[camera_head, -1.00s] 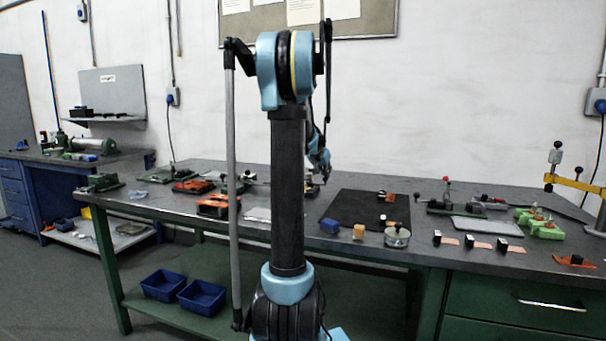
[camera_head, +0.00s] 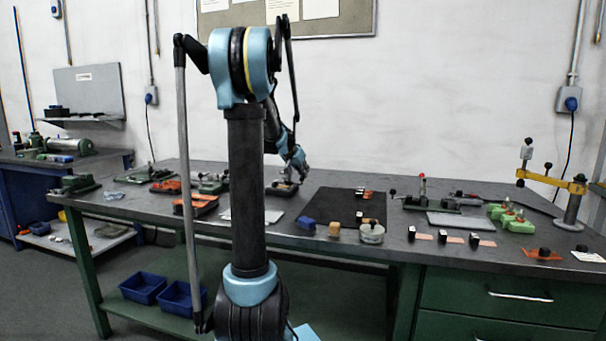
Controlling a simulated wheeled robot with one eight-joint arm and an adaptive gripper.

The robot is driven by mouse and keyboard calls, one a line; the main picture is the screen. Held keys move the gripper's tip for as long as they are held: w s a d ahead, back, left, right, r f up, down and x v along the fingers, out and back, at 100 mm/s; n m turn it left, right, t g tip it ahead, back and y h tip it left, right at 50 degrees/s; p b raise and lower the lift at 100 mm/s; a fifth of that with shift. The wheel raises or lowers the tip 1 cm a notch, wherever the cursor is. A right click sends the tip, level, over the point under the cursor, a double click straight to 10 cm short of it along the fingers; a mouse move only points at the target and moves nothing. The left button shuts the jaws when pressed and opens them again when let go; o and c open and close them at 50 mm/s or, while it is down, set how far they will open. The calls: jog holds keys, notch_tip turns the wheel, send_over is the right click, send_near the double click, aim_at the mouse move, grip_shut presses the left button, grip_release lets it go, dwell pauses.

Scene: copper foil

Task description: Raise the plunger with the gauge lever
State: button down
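My gripper (camera_head: 301,177) is small and far off, at the end of the blue arm, over the back part of the bench. I cannot tell whether its fingers are open or shut. Just below and left of it lies a small dark fixture with a light top (camera_head: 282,188), close to the fingertips; contact is unclear. A round silver device (camera_head: 371,233) sits at the mat's front right corner.
The grey bench (camera_head: 340,262) also holds a blue block (camera_head: 306,223), a tan block (camera_head: 335,230), green clamps (camera_head: 512,218) and a yellow-armed stand (camera_head: 553,181). The black mat (camera_head: 330,205) is mostly bare. Orange-topped fixtures (camera_head: 200,203) lie left of my arm.

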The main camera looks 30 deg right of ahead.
dwell(0.3)
jog(key=a+r, duration=0.3)
jog(key=r, duration=0.5)
jog(key=shift+s+a+r, duration=0.15)
jog(key=shift+s+a, duration=0.1)
jog(key=shift+s, duration=0.2)
dwell(0.4)
